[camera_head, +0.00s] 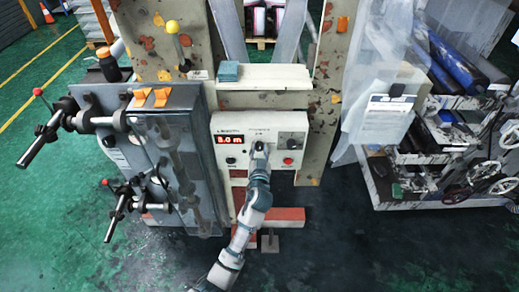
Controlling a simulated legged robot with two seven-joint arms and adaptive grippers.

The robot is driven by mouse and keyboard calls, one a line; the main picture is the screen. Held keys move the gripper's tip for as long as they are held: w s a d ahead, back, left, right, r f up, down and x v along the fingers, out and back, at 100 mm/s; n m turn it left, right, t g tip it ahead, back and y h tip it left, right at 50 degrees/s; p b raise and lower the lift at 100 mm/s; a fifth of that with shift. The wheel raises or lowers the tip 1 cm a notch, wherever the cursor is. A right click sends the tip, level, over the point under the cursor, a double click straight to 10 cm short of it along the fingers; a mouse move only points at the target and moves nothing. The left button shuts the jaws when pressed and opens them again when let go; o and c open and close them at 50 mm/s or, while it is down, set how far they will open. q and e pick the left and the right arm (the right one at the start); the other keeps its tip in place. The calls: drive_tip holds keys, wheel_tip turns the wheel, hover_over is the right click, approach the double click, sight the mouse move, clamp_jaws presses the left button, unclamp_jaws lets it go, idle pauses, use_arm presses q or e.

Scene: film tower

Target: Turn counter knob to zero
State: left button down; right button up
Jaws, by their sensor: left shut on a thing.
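The counter panel (222,176) is a pale box on the front of the machine. Its lit red display (229,140) reads a number ending in ".0 m"; the first digit is blurred. My left gripper (260,150) is at the middle of the panel, just right of the display. It is shut on the counter knob, which it mostly hides. My right gripper is not in view.
A red button (288,161) and a black button (230,160) flank my gripper on the panel. A grey cabinet (180,104) with black levers stands left. A rack (430,190) with rolls stands right. Green floor is clear in front.

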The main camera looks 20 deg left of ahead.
use_arm(q)
drive_tip(key=m+p, duration=0.3)
drive_tip(key=m, duration=0.3)
drive_tip(key=m+p, duration=0.3)
drive_tip(key=m, duration=0.3)
drive_tip(key=shift+d+m, duration=0.1)
drive_tip(key=shift+m, duration=0.2)
drive_tip(key=shift+f+m, duration=0.1)
drive_tip(key=shift+m, duration=0.3)
drive_tip(key=shift+f+m+p, duration=0.15)
drive_tip(key=shift+m+p, duration=0.6)
drive_tip(key=shift+m, duration=0.75)
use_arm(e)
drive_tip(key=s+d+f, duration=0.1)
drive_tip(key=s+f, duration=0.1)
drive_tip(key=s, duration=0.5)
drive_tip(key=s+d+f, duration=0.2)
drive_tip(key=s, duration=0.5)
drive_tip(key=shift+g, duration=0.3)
use_arm(q)
drive_tip(key=shift+f, duration=0.1)
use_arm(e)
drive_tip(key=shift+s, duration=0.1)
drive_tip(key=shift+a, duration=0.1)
use_arm(q)
drive_tip(key=c, duration=0.8)
unclamp_jaws()
drive_tip(key=shift+w+d, duration=0.1)
